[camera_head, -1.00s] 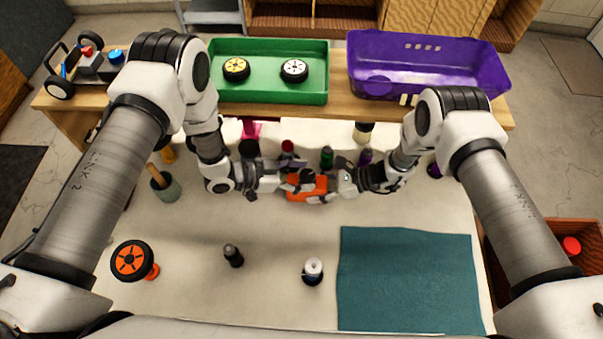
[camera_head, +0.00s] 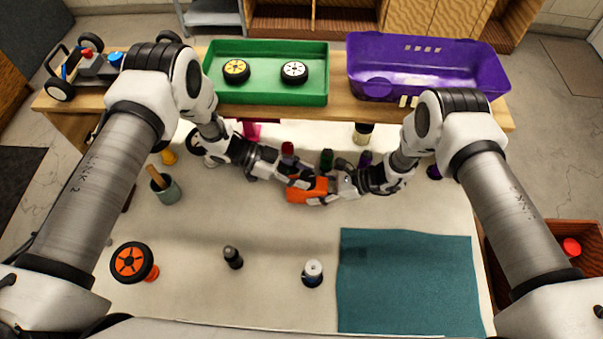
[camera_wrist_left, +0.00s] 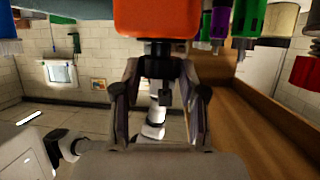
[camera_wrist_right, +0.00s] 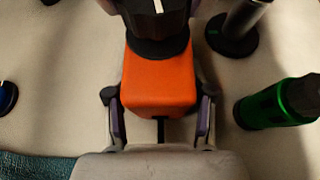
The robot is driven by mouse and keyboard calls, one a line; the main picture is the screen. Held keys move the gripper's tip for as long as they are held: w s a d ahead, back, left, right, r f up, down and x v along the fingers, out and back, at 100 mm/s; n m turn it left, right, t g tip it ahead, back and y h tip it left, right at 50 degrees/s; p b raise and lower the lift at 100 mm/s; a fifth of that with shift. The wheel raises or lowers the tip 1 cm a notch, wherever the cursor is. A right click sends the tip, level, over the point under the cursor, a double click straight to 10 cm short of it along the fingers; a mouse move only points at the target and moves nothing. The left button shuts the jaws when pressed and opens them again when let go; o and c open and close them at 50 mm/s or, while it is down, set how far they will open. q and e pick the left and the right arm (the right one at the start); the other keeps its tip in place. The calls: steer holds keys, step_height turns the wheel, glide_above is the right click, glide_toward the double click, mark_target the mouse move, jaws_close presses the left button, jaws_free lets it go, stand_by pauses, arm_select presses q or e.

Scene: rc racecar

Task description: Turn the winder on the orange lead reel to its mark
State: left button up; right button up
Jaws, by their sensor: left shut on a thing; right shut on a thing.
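The orange lead reel (camera_head: 308,193) is held off to the side between my two grippers, near the middle of the table. My right gripper (camera_head: 338,186) is shut on its orange body, with a finger on either side in the right wrist view (camera_wrist_right: 158,105). A black winder (camera_wrist_right: 155,18) stands out from the far end of the body there. My left gripper (camera_wrist_left: 160,95) is shut on the black winder (camera_wrist_left: 158,68), just below the orange body (camera_wrist_left: 155,20) in its wrist view. I cannot make out the mark.
A green bottle (camera_wrist_right: 275,104) stands close beside the right gripper. Dark and coloured bottles stand behind the grippers. A green tray (camera_head: 265,92) and purple bin (camera_head: 428,70) are at the back. A teal mat (camera_head: 405,280) lies front right. An orange wheel (camera_head: 132,262) lies front left.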

arm_select(q)
steer(key=o, duration=1.2)
steer(key=shift+c, duration=0.2)
steer(key=w+a, duration=0.1)
steer(key=a, duration=1.2)
steer(key=shift+w+r, duration=0.2)
